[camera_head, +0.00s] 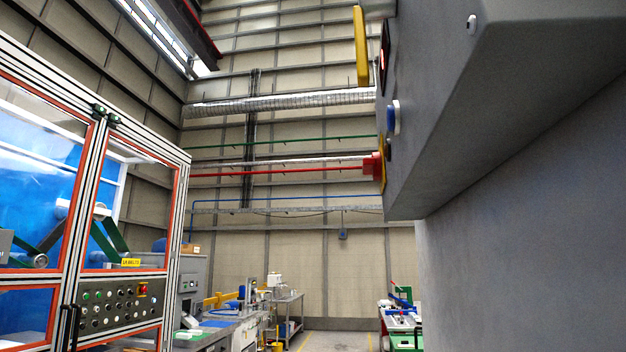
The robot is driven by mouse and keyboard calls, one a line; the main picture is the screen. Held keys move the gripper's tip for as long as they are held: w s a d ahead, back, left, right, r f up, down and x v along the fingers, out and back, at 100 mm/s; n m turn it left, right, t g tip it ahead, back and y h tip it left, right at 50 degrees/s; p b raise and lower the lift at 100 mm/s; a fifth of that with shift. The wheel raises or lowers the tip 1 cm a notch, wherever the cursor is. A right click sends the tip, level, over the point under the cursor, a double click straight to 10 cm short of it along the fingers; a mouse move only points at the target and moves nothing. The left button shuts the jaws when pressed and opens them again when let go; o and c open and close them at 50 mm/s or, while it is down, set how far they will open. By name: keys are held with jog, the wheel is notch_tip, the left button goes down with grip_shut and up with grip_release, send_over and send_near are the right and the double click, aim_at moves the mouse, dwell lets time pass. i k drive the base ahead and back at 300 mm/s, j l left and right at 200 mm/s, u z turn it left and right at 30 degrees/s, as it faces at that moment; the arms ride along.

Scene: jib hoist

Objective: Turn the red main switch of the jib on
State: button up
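The red main switch (373,167) sticks out from the left-facing side of a grey control box (500,100) at the upper right. I see it nearly edge-on, on a thin yellow plate (382,165). I cannot tell from this angle whether it is turned on or off. A blue knob or button (392,117) is above it on the same side. A yellow bar-shaped part (361,46) stands out near the top of the box. The face of the box is strongly foreshortened. My gripper is not in view.
A broad grey column (520,260) stands below the box and fills the lower right. A framed machine cabinet (85,190) with clear doors is at the left. Workbenches (285,310) stand farther back. A strip of clear floor (335,341) shows between them.

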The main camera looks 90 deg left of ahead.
aim_at(373, 166)
jog(key=u, duration=1.75)
